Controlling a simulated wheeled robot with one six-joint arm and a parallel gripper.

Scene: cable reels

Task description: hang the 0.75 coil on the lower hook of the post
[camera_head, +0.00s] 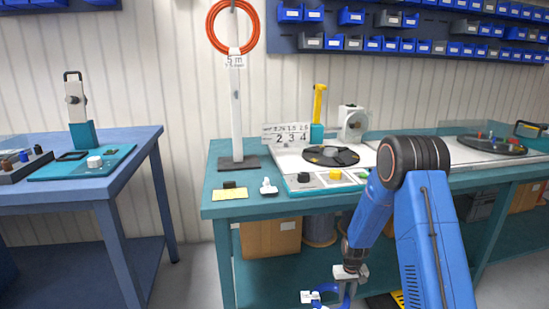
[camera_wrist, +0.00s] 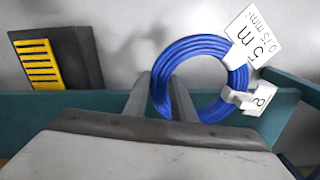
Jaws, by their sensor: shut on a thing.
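The blue coil, tagged 5 m and 0.75 mm (camera_wrist: 258,38), is in the wrist view (camera_wrist: 200,45). My gripper (camera_wrist: 165,98) is shut on its left side, and the rest of the ring extends to the right. In the head view, my gripper (camera_head: 347,287) is low in front of the bench, with part of the blue coil (camera_head: 328,288) at the bottom edge. The white post (camera_head: 238,115) stands upright on the bench on a dark base. An orange coil (camera_head: 211,22) with a 5 m tag hangs at its top. I cannot make out the lower hook.
A blue table (camera_head: 100,185) stands left across a gap. A yellow-striped dark block (camera_wrist: 80,58) lies near my gripper.

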